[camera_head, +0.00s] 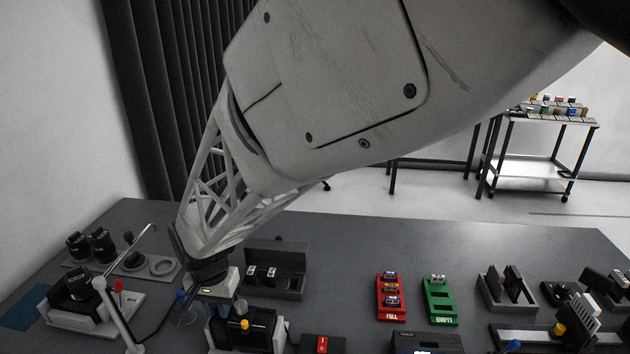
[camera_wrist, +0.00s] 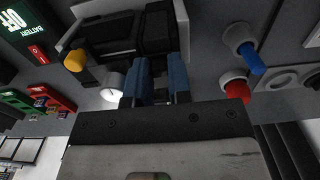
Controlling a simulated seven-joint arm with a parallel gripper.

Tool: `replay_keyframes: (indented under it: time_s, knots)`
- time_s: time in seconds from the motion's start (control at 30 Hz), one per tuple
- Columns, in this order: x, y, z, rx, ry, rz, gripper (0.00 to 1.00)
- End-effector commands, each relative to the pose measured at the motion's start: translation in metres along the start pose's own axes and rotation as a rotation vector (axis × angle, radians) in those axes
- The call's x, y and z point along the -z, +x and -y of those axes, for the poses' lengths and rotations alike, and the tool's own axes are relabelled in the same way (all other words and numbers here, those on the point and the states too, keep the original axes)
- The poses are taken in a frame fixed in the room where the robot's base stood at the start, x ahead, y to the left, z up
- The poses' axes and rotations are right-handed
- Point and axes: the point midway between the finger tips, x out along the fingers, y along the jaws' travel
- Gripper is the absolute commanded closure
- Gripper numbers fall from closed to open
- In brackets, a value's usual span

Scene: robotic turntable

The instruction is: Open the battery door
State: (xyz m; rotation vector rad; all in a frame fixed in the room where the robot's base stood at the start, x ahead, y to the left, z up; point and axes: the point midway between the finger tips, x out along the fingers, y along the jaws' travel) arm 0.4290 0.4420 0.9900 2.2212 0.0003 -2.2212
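A black camera (camera_head: 258,326) sits in a light grey holder at the bottom of the head view. The camera also shows in the wrist view (camera_wrist: 115,38), beyond my fingers. My gripper (camera_wrist: 162,62) has two blue fingers with a gap between them, and I see nothing held there. Its fingertips are at or just above the camera; I cannot tell whether they touch it. In the head view my gripper (camera_head: 230,304) points down over the camera's left part. I cannot pick out the battery door; it is not distinct in either view.
A yellow knob (camera_head: 244,324) stands at the holder. A red switch (camera_head: 322,344) is to its right. A red FULL tray (camera_head: 391,300) holds batteries beside a green EMPTY tray (camera_head: 439,302). A thin arm stand (camera_head: 118,310) and another device (camera_head: 75,290) are at left.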

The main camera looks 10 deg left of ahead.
Motion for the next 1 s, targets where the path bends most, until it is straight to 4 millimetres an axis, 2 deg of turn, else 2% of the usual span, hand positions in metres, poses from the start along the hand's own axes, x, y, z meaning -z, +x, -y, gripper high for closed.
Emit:
replay_keyframes:
  time_s: [0.37, 0.57, 1.0]
  knots:
    - [0.001, -0.001, 0.000, 0.001, 0.001, 0.028, 1.00]
    - [0.004, -0.004, 0.000, 0.000, 0.002, 0.104, 1.00]
    - [0.019, -0.016, 0.000, 0.001, 0.003, 0.456, 1.00]
